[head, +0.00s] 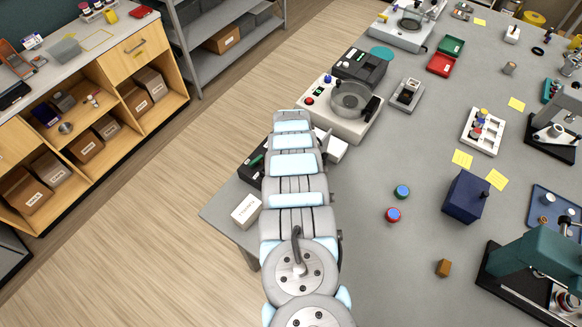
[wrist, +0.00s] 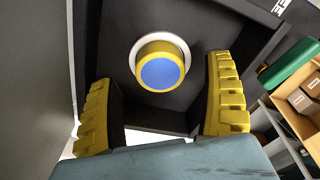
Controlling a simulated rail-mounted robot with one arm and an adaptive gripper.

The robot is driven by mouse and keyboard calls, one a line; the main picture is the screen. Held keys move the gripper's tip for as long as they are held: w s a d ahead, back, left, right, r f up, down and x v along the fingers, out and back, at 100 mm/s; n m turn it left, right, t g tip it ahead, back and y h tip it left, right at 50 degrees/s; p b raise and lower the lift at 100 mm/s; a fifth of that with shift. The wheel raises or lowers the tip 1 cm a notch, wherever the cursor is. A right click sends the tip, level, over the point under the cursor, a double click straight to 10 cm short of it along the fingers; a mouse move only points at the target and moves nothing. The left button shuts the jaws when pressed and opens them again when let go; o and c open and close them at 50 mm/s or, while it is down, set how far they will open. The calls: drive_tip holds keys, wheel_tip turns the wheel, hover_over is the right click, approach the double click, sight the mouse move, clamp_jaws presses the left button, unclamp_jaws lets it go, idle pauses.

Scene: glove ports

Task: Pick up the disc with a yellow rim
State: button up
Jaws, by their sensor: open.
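The disc with a yellow rim (wrist: 160,72) shows in the wrist view, with a blue face. It sits at a white ring (wrist: 138,44) inside a dark, walled holder (wrist: 112,30). My gripper (wrist: 160,88) is open, its yellow-padded fingers apart on the left and right of the disc. I see no finger touching the disc. In the head view my arm hides the gripper and this disc.
A white box (head: 246,210) and a round-bowled device (head: 350,98) stand near my arm.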

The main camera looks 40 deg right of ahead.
drive_tip(key=shift+w+d+f, duration=0.15)
drive_tip(key=shift+f, duration=0.85)
drive_tip(key=c, duration=1.3)
